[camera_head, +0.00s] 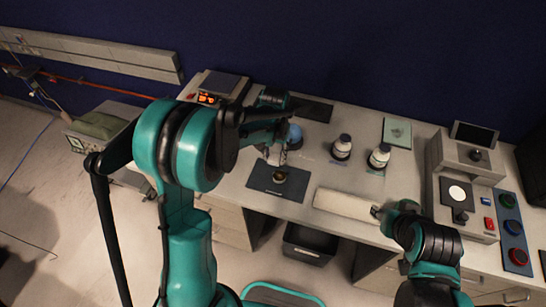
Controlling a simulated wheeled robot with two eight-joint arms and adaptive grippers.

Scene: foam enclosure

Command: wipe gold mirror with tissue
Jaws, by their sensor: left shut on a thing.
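My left gripper (275,150) hangs above the dark mat (259,182) near the middle of the bench. It is shut on a small pale piece that looks like the tissue (271,157); the fingers partly hide it. The gold mirror (279,177) is a small round gold and dark item lying on the mat, just below the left gripper. I cannot tell whether the tissue touches it. My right gripper (380,212) is at the right end of a long off-white block (343,203) at the bench's front edge; whether its fingers are open or shut is unclear.
A blue round item (294,137) is behind the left gripper. A scale with red digits (209,98) stands back left. A grey instrument (464,185) and button panel (513,228) are at right.

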